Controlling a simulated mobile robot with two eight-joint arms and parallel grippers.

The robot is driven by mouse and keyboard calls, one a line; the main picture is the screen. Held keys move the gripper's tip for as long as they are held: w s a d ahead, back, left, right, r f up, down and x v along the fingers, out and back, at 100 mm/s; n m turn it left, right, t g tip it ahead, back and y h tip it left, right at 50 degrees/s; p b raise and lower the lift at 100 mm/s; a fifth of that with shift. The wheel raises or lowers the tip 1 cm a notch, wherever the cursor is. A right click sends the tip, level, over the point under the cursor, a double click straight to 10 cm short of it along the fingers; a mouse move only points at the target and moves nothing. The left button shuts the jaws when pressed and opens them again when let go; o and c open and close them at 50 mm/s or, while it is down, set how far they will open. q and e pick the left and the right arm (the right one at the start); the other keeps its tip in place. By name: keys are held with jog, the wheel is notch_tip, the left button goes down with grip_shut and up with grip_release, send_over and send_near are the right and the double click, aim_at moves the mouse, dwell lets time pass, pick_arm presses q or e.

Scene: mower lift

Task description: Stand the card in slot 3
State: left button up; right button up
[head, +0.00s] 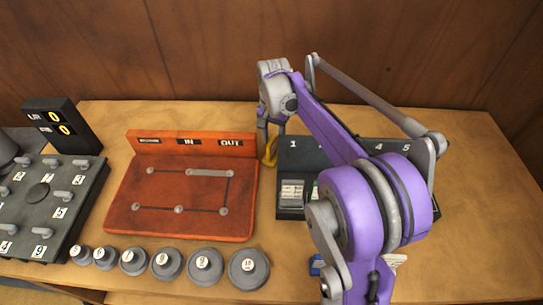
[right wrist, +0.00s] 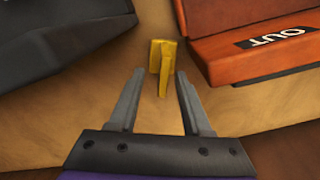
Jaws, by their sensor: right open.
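The dark card rack (head: 289,213) stands right of the middle in the head view, with slot labels 1, 4 and 5 readable. Slot 3 is hidden behind my right arm. My right gripper (right wrist: 158,78) is open and empty, beside the rack's left back corner. My left gripper is out of view.
A yellow upright piece (right wrist: 162,57) stands just beyond my right fingertips, between the rack and the orange board (head: 190,195). Several grey round weights (head: 205,266) line the front. A dark peg panel (head: 45,205) and display (head: 60,125) are left. The table's right side (head: 475,220) is clear.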

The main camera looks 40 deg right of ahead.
aim_at(271, 150)
jog(key=f, duration=0.5)
jog(key=shift+w+a, duration=0.15)
jog(key=shift+a, duration=0.05)
jog(key=shift+c, duration=0.3)
grip_shut()
